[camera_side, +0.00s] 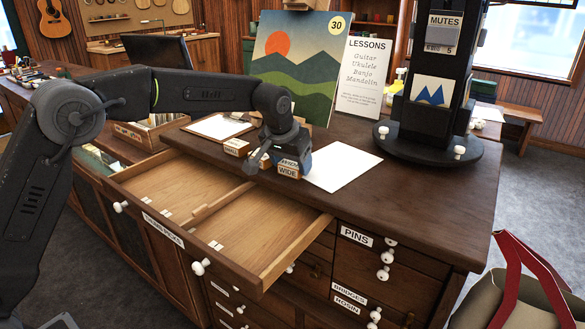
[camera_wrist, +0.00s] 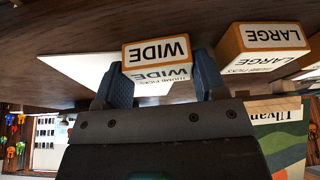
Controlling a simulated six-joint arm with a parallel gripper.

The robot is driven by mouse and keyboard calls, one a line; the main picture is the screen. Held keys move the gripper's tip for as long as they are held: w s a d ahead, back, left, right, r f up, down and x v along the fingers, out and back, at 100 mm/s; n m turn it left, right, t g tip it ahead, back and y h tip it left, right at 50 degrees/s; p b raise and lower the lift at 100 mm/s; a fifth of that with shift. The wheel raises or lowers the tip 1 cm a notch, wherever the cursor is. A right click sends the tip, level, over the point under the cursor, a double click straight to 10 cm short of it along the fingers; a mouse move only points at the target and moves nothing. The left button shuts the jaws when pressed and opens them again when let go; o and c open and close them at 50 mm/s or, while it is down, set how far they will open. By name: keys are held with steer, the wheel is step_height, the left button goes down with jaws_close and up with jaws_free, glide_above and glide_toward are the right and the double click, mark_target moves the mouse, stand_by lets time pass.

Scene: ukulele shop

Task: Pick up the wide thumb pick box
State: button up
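The wide thumb pick box (camera_side: 287,171) is a small orange-brown box with white labels reading WIDE. It sits on the dark wooden counter, near the edge above the open drawer. In the wrist view the wide box (camera_wrist: 156,50) lies between the two blue fingers of my gripper (camera_wrist: 160,80). The fingers stand at either side of it, with what looks like a small gap, so the gripper seems open around it. In the side view my gripper (camera_side: 284,155) is down at the box and partly hides it.
A similar box marked LARGE (camera_wrist: 262,40) stands close beside in the wrist view. A small labelled box (camera_side: 237,147) is left of my gripper. An open, divided drawer (camera_side: 265,225) juts out below. White paper (camera_side: 342,166) lies to the right; a dark stand (camera_side: 432,110) is beyond.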

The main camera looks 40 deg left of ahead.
steer(key=c, duration=0.4)
steer(key=shift+c, duration=0.2)
